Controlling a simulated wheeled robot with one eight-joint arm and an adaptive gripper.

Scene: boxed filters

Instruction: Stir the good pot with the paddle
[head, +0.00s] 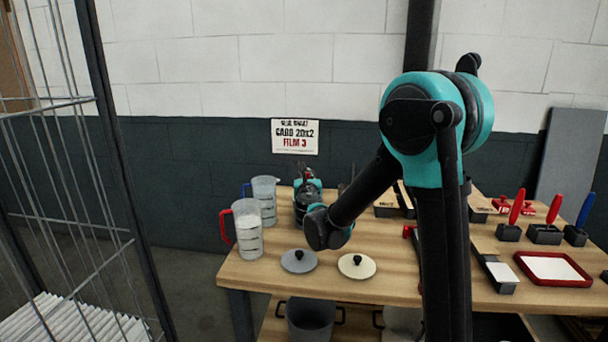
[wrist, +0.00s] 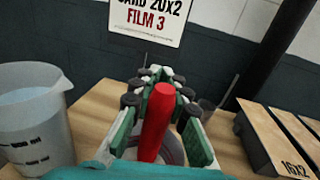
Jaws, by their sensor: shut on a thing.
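My gripper (wrist: 158,92) is shut on the red handle of the paddle (wrist: 154,125), which stands up between the fingers. In the head view my gripper (head: 308,192) is over the back left of the table. The paddle's lower end is hidden. A grey curved rim (wrist: 177,150) shows below the fingers; I cannot tell whether it is a pot or whether the paddle is inside it. A grey pot (head: 310,322) stands on the shelf under the table, with another pot (head: 402,320) partly hidden beside it. I cannot tell which pot is the good one.
A red-handled jug (head: 248,232) and a blue-handled jug (head: 265,190) stand at the table's left. A grey lid (head: 298,262) and a cream lid (head: 357,267) lie near the front edge. Trays and upright-handled tools (head: 548,218) fill the right. A wire cage (head: 75,190) stands left.

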